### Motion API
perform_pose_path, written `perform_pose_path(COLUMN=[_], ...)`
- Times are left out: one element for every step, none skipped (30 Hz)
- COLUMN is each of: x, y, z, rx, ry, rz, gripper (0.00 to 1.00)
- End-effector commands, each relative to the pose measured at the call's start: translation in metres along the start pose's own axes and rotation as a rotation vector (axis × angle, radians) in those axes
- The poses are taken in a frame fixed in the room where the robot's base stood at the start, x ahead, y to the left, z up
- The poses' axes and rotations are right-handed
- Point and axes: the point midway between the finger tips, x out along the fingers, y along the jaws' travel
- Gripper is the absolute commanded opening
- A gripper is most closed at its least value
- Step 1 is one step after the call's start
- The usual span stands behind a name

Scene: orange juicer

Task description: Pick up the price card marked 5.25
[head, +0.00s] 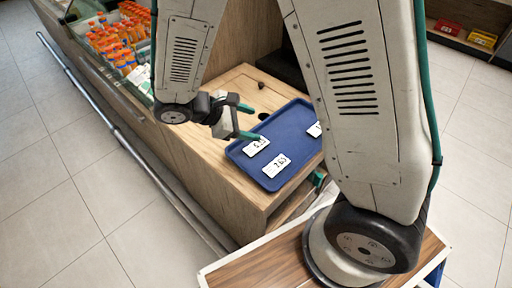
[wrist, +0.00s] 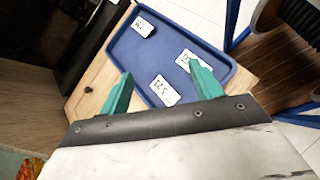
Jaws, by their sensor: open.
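A blue tray (head: 232,152) lies on the wooden counter and holds three white price cards. The card that seems to read 5.25 (head: 256,145) lies flat near the tray's left side. In the wrist view this card (wrist: 165,91) shows between the two green fingers. My gripper (head: 247,121) is open and empty above the tray's left edge, one finger overlapping the card's upper edge in the head view. Another card (head: 276,166), perhaps 7.65, lies nearer the tray's front; my right finger partly covers it in the wrist view (wrist: 186,59). The third card (head: 314,130) is partly hidden by my arm.
The wooden counter (head: 225,185) has bare room left of the tray. Several orange-capped juice bottles (head: 118,48) stand in a case at upper left. A metal rail (head: 125,142) runs along the front. Red and yellow boxes (head: 482,38) sit on a shelf at far right.

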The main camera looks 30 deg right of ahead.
Motion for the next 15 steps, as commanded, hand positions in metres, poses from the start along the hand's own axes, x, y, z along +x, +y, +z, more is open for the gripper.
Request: perform_pose_path(x=[0.005, 0.008, 0.011, 0.014, 0.017, 0.021, 0.023, 0.026, 0.029, 0.032, 0.034, 0.036, 0.037, 0.038, 0.04], y=[-0.004, -0.005, -0.007, -0.009, -0.011, -0.015, -0.017, -0.019, -0.023, -0.025, -0.027, -0.03, -0.031, -0.033, -0.034], z=[-0.024, -0.036, -0.052, -0.063, -0.074, -0.088, -0.098, -0.107, -0.117, -0.124, -0.13, -0.137, -0.141, -0.144, -0.147], rx=[-0.081, -0.124, -0.179, -0.218, -0.257, -0.304, -0.337, -0.368, -0.405, -0.43, -0.451, -0.475, -0.489, -0.502, -0.514], ry=[-0.036, -0.054, -0.075, -0.091, -0.106, -0.124, -0.136, -0.147, -0.161, -0.169, -0.176, -0.184, -0.189, -0.193, -0.197], rz=[0.049, 0.079, 0.119, 0.146, 0.173, 0.207, 0.232, 0.252, 0.278, 0.296, 0.31, 0.329, 0.338, 0.347, 0.356], gripper=[0.65, 0.65, 0.65, 0.65, 0.65, 0.65, 0.65, 0.65, 0.65, 0.65, 0.65, 0.65, 0.65, 0.65, 0.65])
